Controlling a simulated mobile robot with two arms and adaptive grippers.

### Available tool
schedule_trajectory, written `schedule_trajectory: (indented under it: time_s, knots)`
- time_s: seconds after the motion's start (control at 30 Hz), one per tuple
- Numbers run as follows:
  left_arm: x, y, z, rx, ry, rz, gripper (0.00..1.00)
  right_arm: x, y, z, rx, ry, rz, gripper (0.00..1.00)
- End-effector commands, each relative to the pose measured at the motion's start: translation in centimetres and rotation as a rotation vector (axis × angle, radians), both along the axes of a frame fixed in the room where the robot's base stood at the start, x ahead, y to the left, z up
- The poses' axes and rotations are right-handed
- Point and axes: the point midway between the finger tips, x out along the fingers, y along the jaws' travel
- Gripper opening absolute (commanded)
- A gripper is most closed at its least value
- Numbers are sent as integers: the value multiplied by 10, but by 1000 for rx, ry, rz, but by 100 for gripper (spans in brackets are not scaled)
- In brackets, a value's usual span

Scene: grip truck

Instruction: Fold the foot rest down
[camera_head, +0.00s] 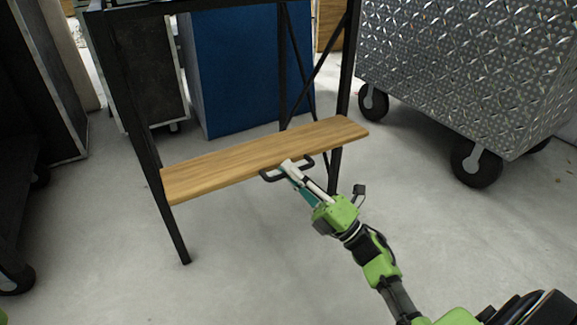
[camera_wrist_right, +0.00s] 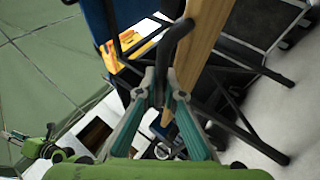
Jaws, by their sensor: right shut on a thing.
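The foot rest (camera_head: 235,161) is a wooden plank between the black legs of a metal frame in the head view. It looks roughly level, with its front edge showing. A black bar handle (camera_head: 270,177) sits on its front edge. My right gripper (camera_head: 288,166) is shut on this handle near the plank's middle. In the right wrist view, the fingers of the right gripper (camera_wrist_right: 162,82) close around the dark handle (camera_wrist_right: 176,42), beside the plank (camera_wrist_right: 205,40). What looks like my left gripper (camera_wrist_right: 14,136) is small at the far left there; its jaws are unclear.
The black frame (camera_head: 151,150) stands around the plank, with crossed braces behind. A blue panel (camera_head: 235,75) stands behind it. A diamond-plate metal cart (camera_head: 470,70) on black wheels is at right. Grey floor (camera_head: 240,265) is clear in front.

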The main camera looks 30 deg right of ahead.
Motion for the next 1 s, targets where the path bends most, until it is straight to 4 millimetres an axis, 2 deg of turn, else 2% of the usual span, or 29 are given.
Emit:
schedule_trajectory:
  time_s: [0.2,0.7,0.73,0.77,1.0]
  knots:
    - [0,0,-6,1,-1,0,24,0,0,-12,0,1,1,0]
    - [0,0,-6,1,-1,0,24,1,0,-16,-1,5,-1,0]
    - [0,0,-6,1,-1,0,24,1,0,-16,-1,6,-1,11]
    - [0,0,-6,1,-1,0,24,1,0,-17,-1,6,0,16]
    - [0,0,-6,1,0,0,24,1,0,-15,0,3,0,16]
